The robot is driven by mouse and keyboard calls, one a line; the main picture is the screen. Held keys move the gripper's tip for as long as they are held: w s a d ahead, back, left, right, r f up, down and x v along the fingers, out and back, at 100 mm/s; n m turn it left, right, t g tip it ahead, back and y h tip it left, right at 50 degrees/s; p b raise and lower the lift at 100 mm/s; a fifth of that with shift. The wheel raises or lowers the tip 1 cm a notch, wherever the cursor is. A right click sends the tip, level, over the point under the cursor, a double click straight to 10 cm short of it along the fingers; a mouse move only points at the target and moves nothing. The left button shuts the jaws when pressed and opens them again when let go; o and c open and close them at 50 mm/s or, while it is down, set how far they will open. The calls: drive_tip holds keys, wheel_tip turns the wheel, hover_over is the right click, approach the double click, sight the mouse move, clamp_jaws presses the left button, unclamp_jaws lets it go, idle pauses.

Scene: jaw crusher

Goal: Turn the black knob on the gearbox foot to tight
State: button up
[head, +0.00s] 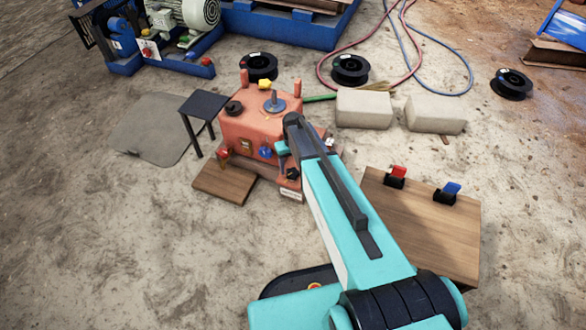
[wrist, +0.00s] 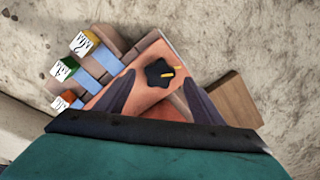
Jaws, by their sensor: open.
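The black knob (wrist: 160,74) sits on the orange gearbox foot (wrist: 146,96) in the wrist view. It is star-shaped and has a yellow mark pointing right. It also shows in the head view (head: 292,174), low on the right side of the orange gearbox (head: 255,125), beside my arm. My gripper (wrist: 158,92) is open, with one dark finger to the left and one to the right of the knob. The jaws are empty. I cannot tell how far the fingertips are above the foot. In the head view my arm hides part of the gearbox.
Blocks with white, marked faces (wrist: 82,43) stand left of the foot in the wrist view. A wooden table (head: 440,235) with red and blue clips stands right of my arm. Pale blocks (head: 364,108) lie behind.

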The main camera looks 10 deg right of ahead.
sight(293, 173)
wheel_tip(293, 173, up, 10)
drive_tip(key=p, duration=0.2)
idle(0.7)
